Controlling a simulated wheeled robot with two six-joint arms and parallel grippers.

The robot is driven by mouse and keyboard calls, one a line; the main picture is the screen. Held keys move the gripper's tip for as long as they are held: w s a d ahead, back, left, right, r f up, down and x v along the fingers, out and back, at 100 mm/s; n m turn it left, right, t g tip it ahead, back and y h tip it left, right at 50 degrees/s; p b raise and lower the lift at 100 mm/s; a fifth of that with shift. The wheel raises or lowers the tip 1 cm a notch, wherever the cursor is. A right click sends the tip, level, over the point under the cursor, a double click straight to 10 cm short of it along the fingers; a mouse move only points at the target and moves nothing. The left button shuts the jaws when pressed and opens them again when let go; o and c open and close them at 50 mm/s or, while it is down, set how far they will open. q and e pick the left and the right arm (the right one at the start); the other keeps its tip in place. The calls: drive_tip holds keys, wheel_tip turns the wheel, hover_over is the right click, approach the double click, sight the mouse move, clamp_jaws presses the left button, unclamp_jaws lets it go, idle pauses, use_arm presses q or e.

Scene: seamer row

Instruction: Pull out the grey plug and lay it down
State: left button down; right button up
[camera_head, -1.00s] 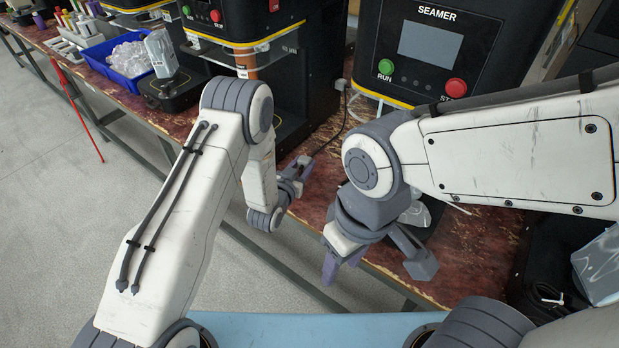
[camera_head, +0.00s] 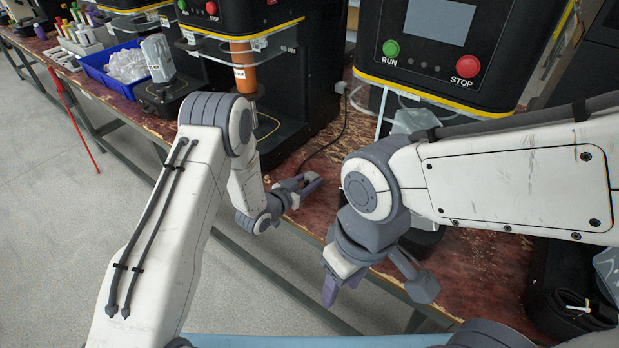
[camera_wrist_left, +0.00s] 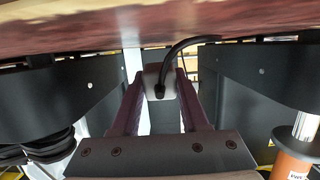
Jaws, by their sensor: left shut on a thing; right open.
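The grey plug (camera_wrist_left: 154,80) shows between the fingertips of my left gripper in the left wrist view. A black cable leaves its near end and bends toward the table. My left gripper (camera_head: 303,184) is shut on the plug, low over the red-brown table (camera_head: 320,204) in the head view. The plug's far end is hidden, so I cannot tell whether it sits in a socket. In the head view the plug is too small to make out. My right gripper (camera_head: 376,288) is open and empty near the table's front edge.
The right seamer (camera_head: 435,50) is close behind my right arm. A blue bin (camera_head: 100,74) is at the far left. Some bare tabletop (camera_head: 470,268) shows at the right.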

use_arm(q)
drive_tip(key=shift+f+b, duration=0.35)
drive_tip(key=shift+f, duration=0.5)
drive_tip(key=shift+c, duration=1.7)
unclamp_jaws()
drive_tip(key=v, duration=1)
drive_tip(key=shift+s, duration=0.25)
